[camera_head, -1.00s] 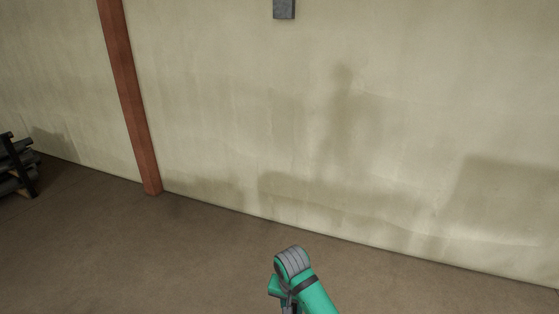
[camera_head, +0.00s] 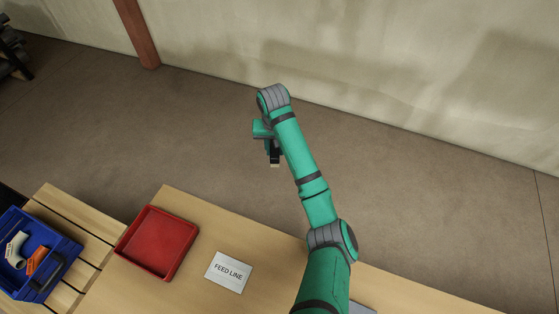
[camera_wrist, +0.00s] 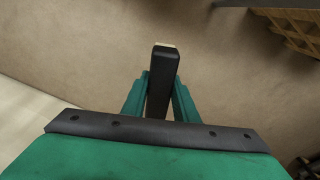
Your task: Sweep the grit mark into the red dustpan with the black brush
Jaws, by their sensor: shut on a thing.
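My gripper (camera_head: 272,144) is shut on a black bar-shaped thing with a pale end, which looks like the black brush (camera_head: 274,156). In the wrist view the brush (camera_wrist: 162,72) stands out between the green fingers, its pale tip farthest away. The gripper is beyond the table's far edge, over bare floor, with nothing touching the brush end. A shallow red pan with a raised rim (camera_head: 160,240) lies on the left part of the wooden table; I cannot tell whether it is the dustpan. I see no grit mark in either view.
The wooden table (camera_head: 205,225) bears a white FEED LINE plate (camera_head: 229,272) right of the red pan. A blue crate (camera_head: 65,243) with pipe pieces stands on slatted wood at left. My arm hides part of the table.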

